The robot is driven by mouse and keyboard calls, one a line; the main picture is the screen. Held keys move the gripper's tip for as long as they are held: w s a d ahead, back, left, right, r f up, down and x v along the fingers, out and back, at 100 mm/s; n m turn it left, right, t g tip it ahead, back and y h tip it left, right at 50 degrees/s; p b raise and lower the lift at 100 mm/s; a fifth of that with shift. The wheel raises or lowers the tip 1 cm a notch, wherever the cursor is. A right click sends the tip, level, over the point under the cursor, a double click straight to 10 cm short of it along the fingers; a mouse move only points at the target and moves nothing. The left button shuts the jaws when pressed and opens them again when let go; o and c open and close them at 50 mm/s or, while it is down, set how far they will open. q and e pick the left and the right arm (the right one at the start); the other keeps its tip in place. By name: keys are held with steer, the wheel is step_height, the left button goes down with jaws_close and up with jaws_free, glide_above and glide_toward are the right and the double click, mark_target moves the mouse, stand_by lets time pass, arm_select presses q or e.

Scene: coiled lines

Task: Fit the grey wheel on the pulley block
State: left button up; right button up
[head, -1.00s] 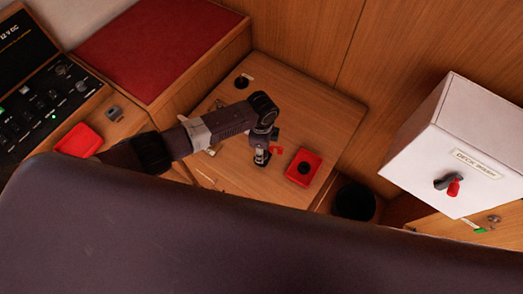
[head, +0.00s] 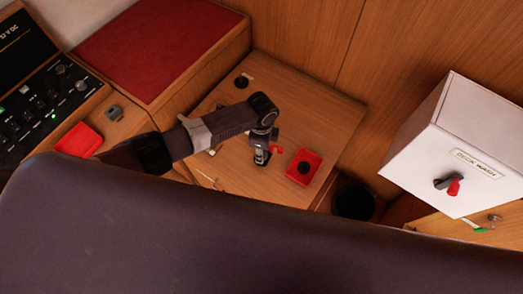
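My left gripper (head: 261,156) points down at the middle of the wooden table, at the end of the arm that comes in from the left. A small dark piece sits right under its fingertips; the fingers are too small and dark to tell whether they hold it. I cannot make out a grey wheel or the pulley block for certain. A red tray (head: 314,162) with a dark round piece (head: 304,167) in it stands just right of the gripper. A small red part (head: 277,150) shows between gripper and tray. My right gripper is not in view.
A dark round piece (head: 241,82) lies at the table's back left. Small items lie partly behind my arm. A white box with a red-handled switch (head: 446,120) stands at right, a dark bin (head: 354,200) below it. The bare table (head: 315,105) is clear at back right.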

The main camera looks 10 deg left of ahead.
arm_select(q)
steer(key=shift+r, duration=0.25)
steer(key=o, duration=1.1)
steer(key=shift+r+p, duration=1.2)
steer(key=shift+r, duration=1.8)
